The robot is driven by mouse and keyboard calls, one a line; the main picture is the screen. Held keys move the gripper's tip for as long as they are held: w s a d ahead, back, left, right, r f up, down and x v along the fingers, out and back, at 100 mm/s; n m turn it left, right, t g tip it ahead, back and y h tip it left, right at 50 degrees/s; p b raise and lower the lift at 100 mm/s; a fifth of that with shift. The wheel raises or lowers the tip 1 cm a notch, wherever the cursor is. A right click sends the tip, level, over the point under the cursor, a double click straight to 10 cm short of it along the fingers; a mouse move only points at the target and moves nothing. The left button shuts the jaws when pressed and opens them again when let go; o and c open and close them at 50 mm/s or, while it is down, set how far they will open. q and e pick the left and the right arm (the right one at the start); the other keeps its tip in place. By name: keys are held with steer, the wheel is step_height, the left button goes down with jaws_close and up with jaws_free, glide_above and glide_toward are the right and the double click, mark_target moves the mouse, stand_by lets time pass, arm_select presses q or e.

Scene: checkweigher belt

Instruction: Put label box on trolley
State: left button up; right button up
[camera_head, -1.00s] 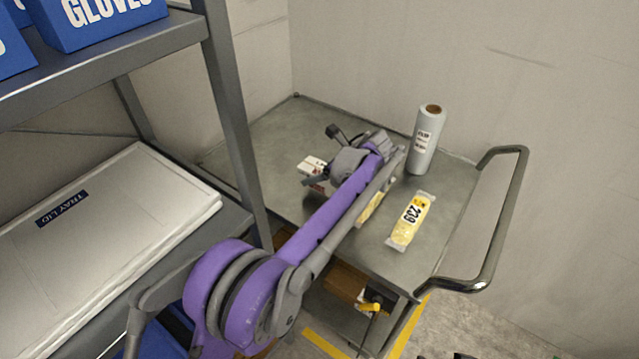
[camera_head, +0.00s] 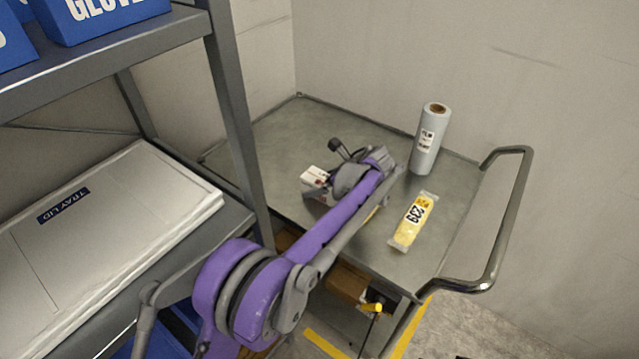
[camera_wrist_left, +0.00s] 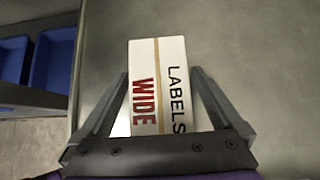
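The label box (camera_head: 314,178) is white with red and black lettering. It shows over the left part of the grey metal trolley top (camera_head: 285,130). In the left wrist view the label box (camera_wrist_left: 158,85) lies between the two fingers of my left gripper (camera_wrist_left: 160,75), with the fingertips at its sides. In the head view my left gripper (camera_head: 318,182) is at the box, partly hidden by its own wrist. The gripper appears shut on the box. I cannot tell whether the box's underside touches the trolley. My right gripper is not in view.
A film roll (camera_head: 430,140) stands upright at the trolley's back right. A yellow pack marked 239 (camera_head: 413,222) lies near the handle (camera_head: 505,230). A shelf rack with a tray lid (camera_head: 110,240) and blue gloves boxes (camera_head: 100,15) stands left. The trolley's back is clear.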

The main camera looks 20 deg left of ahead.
arm_select(q)
steer(key=shift+r, duration=0.25)
steer(key=p+v, duration=0.1)
steer(key=v, duration=1.1)
steer(key=s+a+f+n+h, duration=0.1)
steer(key=s+a+n+h, duration=0.1)
steer(key=s+a+n, duration=0.3)
steer(key=s+f+n+h, duration=0.1)
steer(key=s+n, duration=0.1)
steer(key=s, duration=0.5)
steer(key=s+a+n+h, duration=0.2)
steer(key=s+a+n, duration=0.15)
steer(key=s, duration=0.25)
steer(key=s+f+n+t+h, duration=0.1)
steer(key=s+f+n, duration=0.3)
steer(key=s, duration=0.4)
steer(key=s+d+f+n+h, duration=0.1)
steer(key=s+f+n+h, duration=0.1)
steer(key=s+f+n, duration=0.3)
steer(key=s+n, duration=0.2)
steer(key=s, duration=0.1)
steer(key=shift+s+t, duration=0.2)
steer(key=shift+t, duration=0.2)
steer(key=shift+d+n, duration=0.1)
steer(key=shift+n, duration=0.15)
steer(key=shift+r, duration=0.1)
